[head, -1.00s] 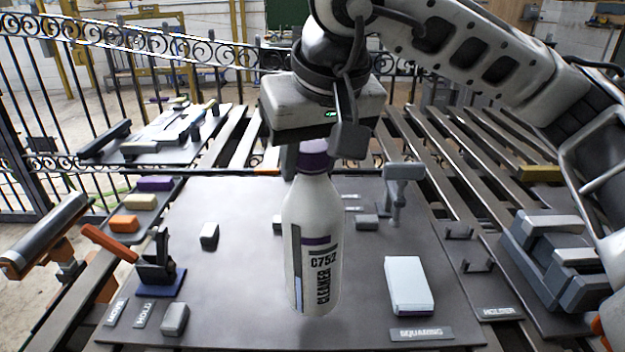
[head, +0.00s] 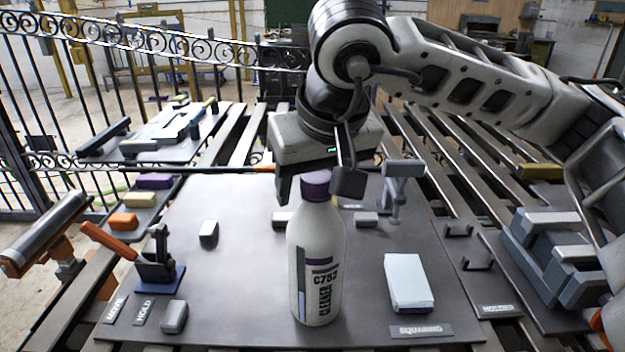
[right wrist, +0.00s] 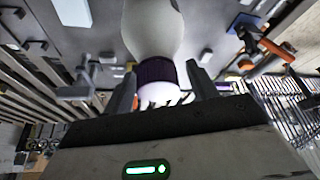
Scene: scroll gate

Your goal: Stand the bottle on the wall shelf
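The white bottle (head: 317,262) with a purple cap (head: 316,184) and a "C752 CLEANER" label is upright at the middle front of the grey board, and its base appears to rest there. My right gripper (head: 318,190) is above it, with its fingers on either side of the cap. In the right wrist view the fingers of this gripper (right wrist: 163,85) stand apart from the cap (right wrist: 155,80), with gaps visible, so it looks open. I cannot make out a wall shelf in these frames. My left gripper is not in view.
The grey board (head: 240,280) holds a pale block (head: 408,280), a black toggle clamp (head: 157,262) with an orange handle, and several small grey blocks. A grey clamp post (head: 398,190) stands behind right. Grey blocks (head: 555,255) sit at right, and an iron railing (head: 150,50) runs behind.

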